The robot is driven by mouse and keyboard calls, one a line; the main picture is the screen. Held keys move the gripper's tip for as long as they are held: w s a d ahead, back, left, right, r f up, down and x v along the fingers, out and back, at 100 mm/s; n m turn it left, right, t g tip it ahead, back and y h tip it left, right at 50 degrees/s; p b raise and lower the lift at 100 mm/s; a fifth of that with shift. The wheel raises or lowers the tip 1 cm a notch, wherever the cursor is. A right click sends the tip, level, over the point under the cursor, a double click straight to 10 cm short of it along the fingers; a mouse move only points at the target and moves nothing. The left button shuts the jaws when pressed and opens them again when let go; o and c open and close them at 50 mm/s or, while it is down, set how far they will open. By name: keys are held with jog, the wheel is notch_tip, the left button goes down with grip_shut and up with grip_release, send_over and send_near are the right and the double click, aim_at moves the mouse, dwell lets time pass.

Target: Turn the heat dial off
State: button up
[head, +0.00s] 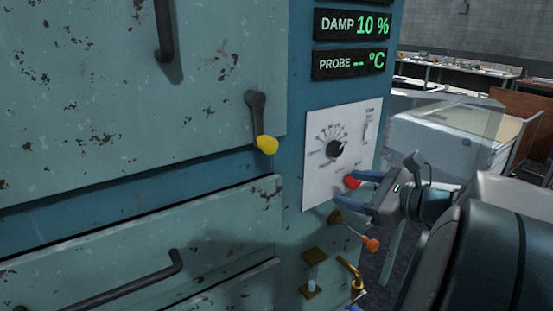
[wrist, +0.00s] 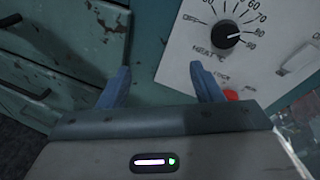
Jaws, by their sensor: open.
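The heat dial is a black round knob (head: 335,148) on a white panel (head: 318,185) on the front of the teal cabinet. In the wrist view the heat dial (wrist: 226,35) is at the upper right, and its white pointer aims right, toward the high numbers near 80 to 90. The OFF mark is on the dial's left side. My gripper (head: 352,187) is open and empty, its blue fingers low by the panel, below and right of the dial. In the wrist view my gripper (wrist: 160,66) is left of and below the dial, not touching it.
A red button (head: 352,181) sits below the dial, close to my fingers. A yellow-tipped handle (head: 266,144) juts out at left. An orange-tipped lever (head: 371,245) and brass fittings (head: 314,254) are below. Displays reading DAMP (head: 352,24) and PROBE (head: 350,63) are above.

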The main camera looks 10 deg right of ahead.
aim_at(338, 149)
jog(key=d+r+m+t+h, duration=0.2)
jog(key=d+m+t, duration=0.2)
jog(key=d, duration=0.3)
jog(key=x, duration=1.3)
jog(key=shift+w+a+p, duration=0.1)
jog(key=shift+w+p, duration=0.15)
jog(key=shift+p, duration=0.15)
jog(key=c, duration=1)
